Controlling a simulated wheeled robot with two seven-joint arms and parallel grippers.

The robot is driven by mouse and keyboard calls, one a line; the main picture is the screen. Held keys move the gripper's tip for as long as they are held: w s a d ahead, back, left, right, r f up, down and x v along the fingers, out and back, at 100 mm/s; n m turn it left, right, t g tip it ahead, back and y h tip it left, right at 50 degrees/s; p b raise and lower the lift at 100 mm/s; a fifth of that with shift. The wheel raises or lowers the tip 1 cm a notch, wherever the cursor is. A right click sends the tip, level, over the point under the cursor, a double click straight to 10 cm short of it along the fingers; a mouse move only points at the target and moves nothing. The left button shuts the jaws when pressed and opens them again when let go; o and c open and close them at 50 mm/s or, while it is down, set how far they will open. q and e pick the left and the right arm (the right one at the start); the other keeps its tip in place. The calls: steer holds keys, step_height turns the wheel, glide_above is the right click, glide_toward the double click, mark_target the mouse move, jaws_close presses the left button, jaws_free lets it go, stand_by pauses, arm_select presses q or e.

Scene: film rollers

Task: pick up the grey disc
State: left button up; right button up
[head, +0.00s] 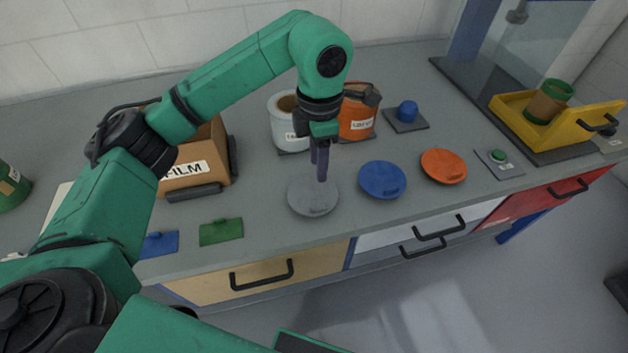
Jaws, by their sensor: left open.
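The grey disc (312,200) lies flat on the grey counter (270,240) near its front edge, left of a blue disc. A small tab shows at its front rim. My left gripper (322,177) points down over the back part of the grey disc, with its fingertips at or just above it. I cannot tell whether they touch it. The gripper is open with nothing seen between the fingers. My right gripper is not in view.
A blue disc (382,180) and an orange disc (443,166) lie to the right. A white pot (287,130) and an orange pot (356,120) stand behind. A cardboard film box (215,155) is at left, and a yellow tray (565,128) at right.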

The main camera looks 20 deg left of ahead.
arm_select(q)
steer(key=p, duration=0.2)
glide_above(318, 206)
steer(key=f, duration=0.5)
steer(key=shift+s+f, duration=0.2)
steer(key=shift+f, duration=0.2)
step_height(318, 206, down, 6)
steer(key=shift+w+f+p, duration=0.15)
steer(key=shift+f+p, duration=0.1)
steer(key=shift+p, duration=0.7)
steer(key=shift+f, duration=0.2)
jaws_close()
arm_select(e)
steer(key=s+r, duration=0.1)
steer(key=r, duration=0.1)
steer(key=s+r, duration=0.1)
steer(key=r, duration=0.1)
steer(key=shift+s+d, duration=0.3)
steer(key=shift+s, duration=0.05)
